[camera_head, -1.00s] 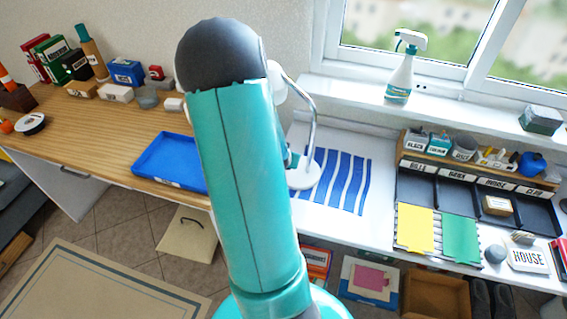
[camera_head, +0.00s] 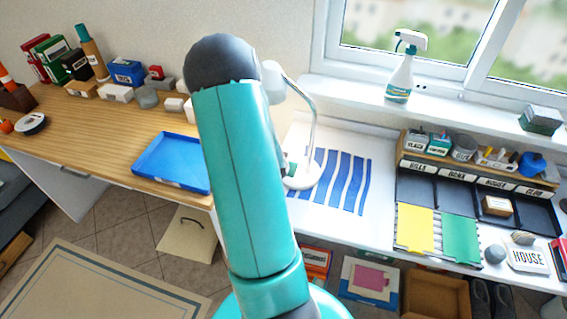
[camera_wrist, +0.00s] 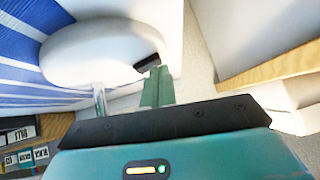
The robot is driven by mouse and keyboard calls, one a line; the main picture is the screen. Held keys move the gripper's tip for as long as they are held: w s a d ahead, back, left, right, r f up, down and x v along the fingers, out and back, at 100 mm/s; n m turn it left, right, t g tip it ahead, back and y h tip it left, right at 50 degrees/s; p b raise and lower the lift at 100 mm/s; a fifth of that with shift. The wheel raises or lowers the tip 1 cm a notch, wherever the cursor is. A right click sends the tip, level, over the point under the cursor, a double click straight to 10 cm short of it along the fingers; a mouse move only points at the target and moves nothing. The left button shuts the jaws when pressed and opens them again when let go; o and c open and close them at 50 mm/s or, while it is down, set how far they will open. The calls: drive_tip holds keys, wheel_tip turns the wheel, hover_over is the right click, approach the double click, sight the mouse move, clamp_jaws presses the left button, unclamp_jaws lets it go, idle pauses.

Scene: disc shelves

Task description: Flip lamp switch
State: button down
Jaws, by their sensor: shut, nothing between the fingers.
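The lamp stands on the white desk. Its round white base (camera_head: 305,176) and thin curved metal stem (camera_head: 313,122) show beside my arm, and my arm hides part of the lamp. In the wrist view the base (camera_wrist: 88,52) is large at the upper left, with the stem (camera_wrist: 100,101) below it. A small dark switch (camera_wrist: 148,62) sits at the base's right edge. My gripper (camera_wrist: 156,80) is shut and empty, its green fingertips right at the switch. I cannot tell whether they touch it. In the head view a small part of my gripper (camera_head: 290,168) shows at the base.
A striped blue and white sheet (camera_head: 340,182) lies beside the lamp base. A blue tray (camera_head: 172,161) is on the wooden desk to the left. A spray bottle (camera_head: 401,70) stands on the window sill. A black organizer (camera_head: 420,190) occupies the right.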

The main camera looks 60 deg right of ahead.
drive_tip(key=shift+s, duration=0.1)
drive_tip(key=shift+s+d, duration=0.1)
drive_tip(key=shift+s, duration=0.7)
drive_tip(key=shift+r, duration=0.15)
drive_tip(key=shift+d+r, duration=0.1)
drive_tip(key=shift+r, duration=0.45)
wheel_tip(320, 180, up, 3)
drive_tip(key=shift+s+f, duration=0.1)
drive_tip(key=v, duration=1)
drive_tip(key=shift+s, duration=0.1)
